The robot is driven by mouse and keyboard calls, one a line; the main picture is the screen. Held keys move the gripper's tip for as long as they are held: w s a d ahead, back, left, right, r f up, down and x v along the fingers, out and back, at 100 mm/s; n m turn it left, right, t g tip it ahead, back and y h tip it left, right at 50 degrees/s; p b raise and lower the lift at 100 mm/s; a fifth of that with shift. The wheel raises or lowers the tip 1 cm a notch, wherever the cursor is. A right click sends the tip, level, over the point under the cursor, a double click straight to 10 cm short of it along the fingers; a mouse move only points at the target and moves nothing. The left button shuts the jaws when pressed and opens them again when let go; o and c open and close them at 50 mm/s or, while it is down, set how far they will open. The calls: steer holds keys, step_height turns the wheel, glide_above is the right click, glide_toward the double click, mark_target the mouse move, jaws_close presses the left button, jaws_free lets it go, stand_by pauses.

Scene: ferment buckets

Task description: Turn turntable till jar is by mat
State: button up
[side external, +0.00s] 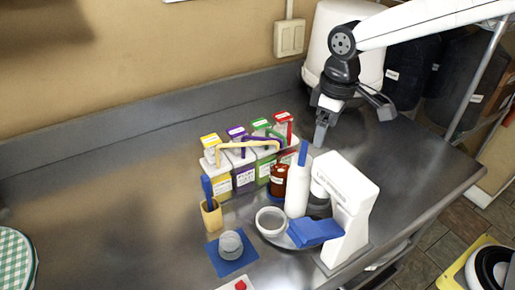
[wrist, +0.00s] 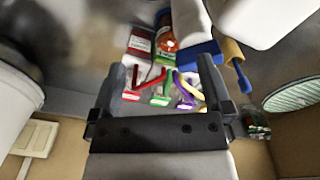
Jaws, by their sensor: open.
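A brown jar with a pale label (side external: 278,181) stands among the grouped items in the side view, behind a white bowl (side external: 270,221) and left of a tall white bottle (side external: 298,190). An orange-brown jar (wrist: 166,42) shows in the wrist view. The turntable is mostly hidden; a grey rim (side external: 283,241) shows below the bowl. A blue square mat (side external: 238,266) lies at the front left, with a grey cup on it. My gripper (side external: 352,118) is open and empty, behind and right of the group. Its spread fingers (wrist: 160,78) show in the wrist view.
Several cartons with coloured tops (side external: 243,167) stand behind the jar. A white machine (side external: 347,208) with a blue part stands at the right front. A tan holder (side external: 212,215) is left of the bowl. The left counter is mostly clear. A white bucket (side external: 322,45) stands behind my arm.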

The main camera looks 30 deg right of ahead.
mark_target(304, 148)
steer(key=a+r+n, duration=0.2)
steer(key=a, duration=0.1)
steer(key=a+r+n, duration=0.1)
steer(key=a+r, duration=0.1)
steer(key=shift+w+g, duration=0.15)
steer(key=shift+g, duration=0.25)
steer(key=shift+f, duration=0.1)
steer(key=shift+f, duration=3.9)
jaws_close()
